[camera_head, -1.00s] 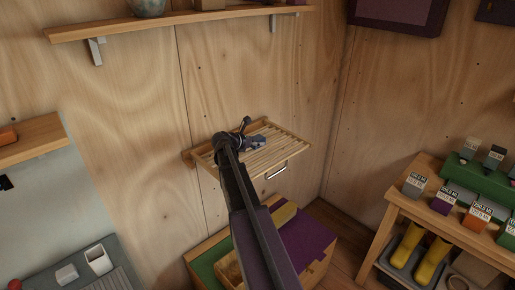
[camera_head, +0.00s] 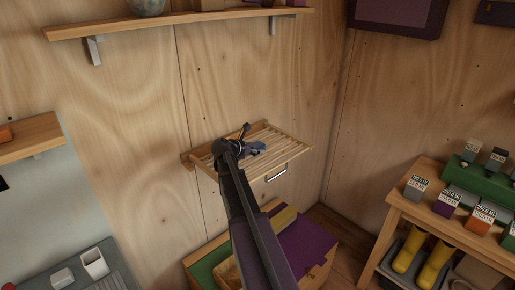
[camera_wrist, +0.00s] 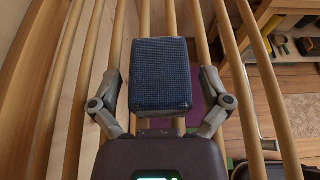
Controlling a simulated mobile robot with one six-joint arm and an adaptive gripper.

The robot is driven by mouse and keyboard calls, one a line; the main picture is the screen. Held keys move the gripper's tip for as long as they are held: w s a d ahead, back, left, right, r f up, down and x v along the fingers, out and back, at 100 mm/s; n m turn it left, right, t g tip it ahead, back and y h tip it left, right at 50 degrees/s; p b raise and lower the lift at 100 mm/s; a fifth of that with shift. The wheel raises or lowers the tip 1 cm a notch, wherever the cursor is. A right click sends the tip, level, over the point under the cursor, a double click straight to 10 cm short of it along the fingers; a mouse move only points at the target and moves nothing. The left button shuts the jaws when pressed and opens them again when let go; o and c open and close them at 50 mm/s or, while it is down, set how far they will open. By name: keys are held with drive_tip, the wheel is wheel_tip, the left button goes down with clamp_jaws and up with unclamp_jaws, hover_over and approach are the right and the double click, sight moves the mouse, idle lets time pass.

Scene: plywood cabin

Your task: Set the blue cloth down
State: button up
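The blue cloth (camera_wrist: 161,75) is a dark blue, block-like bundle with a woven texture. It lies over the wooden slats of the wall rack in the wrist view, and it shows as a small blue patch on the rack in the head view (camera_head: 256,147). My gripper (camera_wrist: 160,82) is over the rack with one finger on each side of the cloth. A narrow gap shows between each finger and the cloth, so the gripper looks open around it. In the head view my gripper (camera_head: 243,140) partly covers the cloth. The cloth's underside is hidden.
The slatted wall rack (camera_head: 292,145) has free slats to the right of the cloth and a metal handle (camera_head: 277,172) at its front. A shelf (camera_head: 185,18) runs above. A wooden chest with a purple cover (camera_head: 305,240) stands below. A goods stand (camera_head: 400,204) is at right.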

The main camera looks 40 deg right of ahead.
drive_tip(key=shift+r, duration=0.1)
idle(0.3)
drive_tip(key=shift+a+r+p, duration=0.3)
drive_tip(key=shift+a+p, duration=0.05)
drive_tip(key=shift+a, duration=0.15)
drive_tip(key=p+v, duration=0.4)
drive_tip(key=v, duration=0.7)
drive_tip(key=shift+s, duration=0.1)
idle(1.1)
